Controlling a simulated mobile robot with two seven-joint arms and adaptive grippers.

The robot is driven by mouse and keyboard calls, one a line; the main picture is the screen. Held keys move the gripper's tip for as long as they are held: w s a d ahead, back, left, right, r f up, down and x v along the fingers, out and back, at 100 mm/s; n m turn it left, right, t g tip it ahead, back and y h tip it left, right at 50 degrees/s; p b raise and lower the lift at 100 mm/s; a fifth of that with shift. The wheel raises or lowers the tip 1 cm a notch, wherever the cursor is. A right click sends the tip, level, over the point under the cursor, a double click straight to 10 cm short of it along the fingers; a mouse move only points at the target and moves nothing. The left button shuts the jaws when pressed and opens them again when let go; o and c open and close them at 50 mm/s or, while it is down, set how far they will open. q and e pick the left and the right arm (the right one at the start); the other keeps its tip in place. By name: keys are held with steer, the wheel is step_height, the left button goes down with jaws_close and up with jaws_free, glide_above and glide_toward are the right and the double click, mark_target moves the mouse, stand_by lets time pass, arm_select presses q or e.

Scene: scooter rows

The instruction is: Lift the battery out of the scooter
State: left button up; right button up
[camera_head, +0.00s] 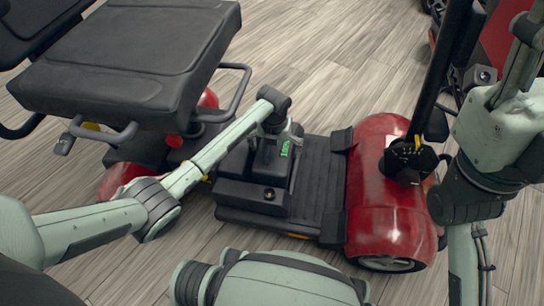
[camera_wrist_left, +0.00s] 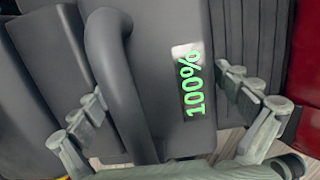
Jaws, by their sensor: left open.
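The red and black scooter (camera_head: 392,215) stands in front of me. The battery (camera_head: 272,165) is a dark grey block standing on its floorboard, partly hidden by my left wrist. Its green 100% display (camera_wrist_left: 192,82) reads clearly in the left wrist view. The battery's dark loop handle (camera_wrist_left: 118,75) crosses the left of that view. My left gripper (camera_head: 284,132) is over the battery's top. In the left wrist view its fingers (camera_wrist_left: 168,98) are apart, one on each side of the handle and display. I cannot tell whether they touch the battery. My right gripper is out of view.
The scooter's black seat (camera_head: 135,55) with its armrest overhangs the left, close to my left arm. The dark steering column (camera_head: 440,70) rises at the right. A low dark box with a round socket (camera_head: 255,197) sits beside the battery. Wooden floor (camera_head: 320,60) is clear behind.

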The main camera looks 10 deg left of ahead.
arm_select(q)
steer(key=c, duration=1.5)
steer(key=shift+w+r, duration=0.15)
steer(key=shift+r, duration=0.05)
steer(key=shift+c, duration=0.6)
